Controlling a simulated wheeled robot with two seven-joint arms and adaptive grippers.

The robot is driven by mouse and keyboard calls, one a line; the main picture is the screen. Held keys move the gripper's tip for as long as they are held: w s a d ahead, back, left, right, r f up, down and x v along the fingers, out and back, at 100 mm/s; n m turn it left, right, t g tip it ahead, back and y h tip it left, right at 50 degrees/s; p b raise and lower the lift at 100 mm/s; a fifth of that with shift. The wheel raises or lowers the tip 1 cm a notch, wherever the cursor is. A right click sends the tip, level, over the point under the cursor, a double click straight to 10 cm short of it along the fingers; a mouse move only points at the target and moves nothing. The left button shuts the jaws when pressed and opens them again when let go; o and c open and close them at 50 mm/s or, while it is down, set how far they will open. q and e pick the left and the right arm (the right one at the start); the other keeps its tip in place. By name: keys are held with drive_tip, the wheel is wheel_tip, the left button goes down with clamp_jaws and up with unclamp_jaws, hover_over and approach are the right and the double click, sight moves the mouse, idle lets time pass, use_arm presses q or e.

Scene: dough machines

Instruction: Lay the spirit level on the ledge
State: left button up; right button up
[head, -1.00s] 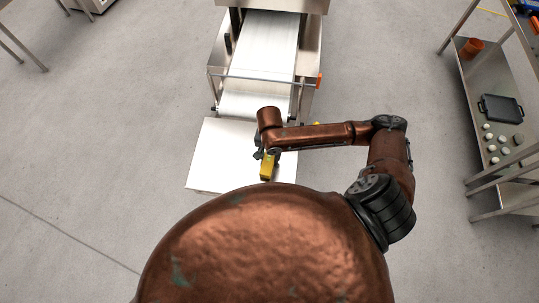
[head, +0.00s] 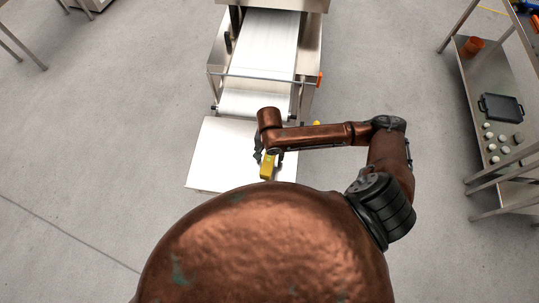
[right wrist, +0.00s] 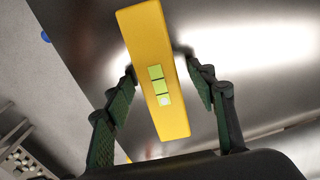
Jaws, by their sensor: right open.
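The spirit level is a yellow bar (head: 266,169) with pale green vials. In the head view it lies over the near part of the bright flat ledge (head: 218,165) in front of the machine. In the right wrist view the level (right wrist: 142,38) runs between my fingers, above a shiny metal surface. My right gripper (head: 268,158) is open, with one finger on each side of the level. In the right wrist view both fingers (right wrist: 160,75) stand apart from its sides. I cannot tell whether the level rests fully on the ledge. My left gripper is not in view.
The machine's pale belt (head: 262,50) rises behind the ledge, with a cross bar and an orange end piece (head: 319,80). A metal shelf at the right holds a dark tray (head: 501,108), a reddish pot (head: 471,47) and several small round pieces.

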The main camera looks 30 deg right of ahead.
wheel_tip(320, 180, up, 12)
idle(0.6)
idle(0.6)
